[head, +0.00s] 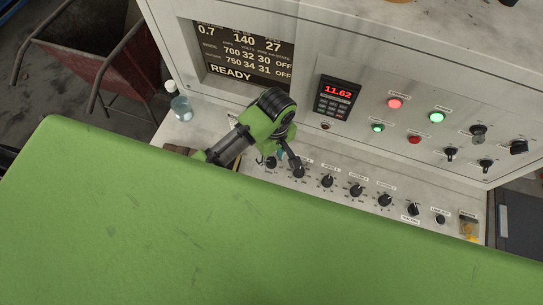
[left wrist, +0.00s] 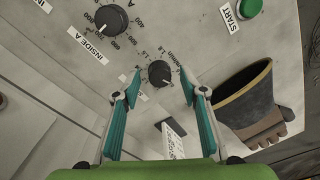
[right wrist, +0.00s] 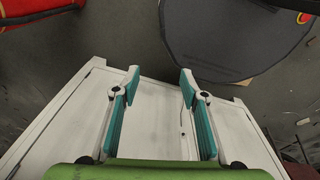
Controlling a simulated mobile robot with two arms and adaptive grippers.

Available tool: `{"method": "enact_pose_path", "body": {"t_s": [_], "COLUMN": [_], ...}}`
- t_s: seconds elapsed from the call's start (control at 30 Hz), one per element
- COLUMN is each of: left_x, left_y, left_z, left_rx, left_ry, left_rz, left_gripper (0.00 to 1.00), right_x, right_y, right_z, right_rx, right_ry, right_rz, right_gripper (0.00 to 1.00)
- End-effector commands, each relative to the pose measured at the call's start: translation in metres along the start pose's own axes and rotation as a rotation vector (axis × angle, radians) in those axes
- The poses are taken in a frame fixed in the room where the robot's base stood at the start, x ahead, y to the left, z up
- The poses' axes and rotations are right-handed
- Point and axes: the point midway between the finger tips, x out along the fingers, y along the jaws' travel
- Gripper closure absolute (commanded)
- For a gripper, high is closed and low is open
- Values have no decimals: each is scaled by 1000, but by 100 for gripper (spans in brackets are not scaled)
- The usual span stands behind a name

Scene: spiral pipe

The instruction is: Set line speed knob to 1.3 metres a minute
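The line speed knob (left wrist: 159,73) is a small black knob with a scale marked m/min, in the left wrist view. It lies between the spread fingertips of my left gripper (left wrist: 160,88), with a gap on both sides. Its pointer is too small to read. In the head view my left gripper (head: 279,160) is over the left end of the knob row, where a dark knob (head: 271,162) shows beside its fingers. The display (head: 240,52) shows 0.7 at its top left and READY. My right gripper (right wrist: 160,85) is open and empty, above a white surface.
A larger knob labelled INSIDE A (left wrist: 111,20) sits close by. A green START button (left wrist: 250,8) and a dark cuffed item (left wrist: 245,95) lie to the right. A bottle (head: 181,108) stands left of the arm. A green surface (head: 120,220) fills the head view's foreground.

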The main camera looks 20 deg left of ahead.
Motion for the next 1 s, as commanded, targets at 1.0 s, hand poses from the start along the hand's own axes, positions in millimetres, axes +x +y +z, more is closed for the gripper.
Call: {"method": "enact_pose_path", "body": {"t_s": [1.0], "left_x": [4], "left_y": [0], "left_z": [0], "left_rx": [106], "left_ry": [6], "left_rz": [0], "left_gripper": [99], "right_x": [-1], "right_y": [-1], "right_z": [7], "right_rx": [0], "right_ry": [-11], "right_rz": [-1], "right_gripper": [60]}}
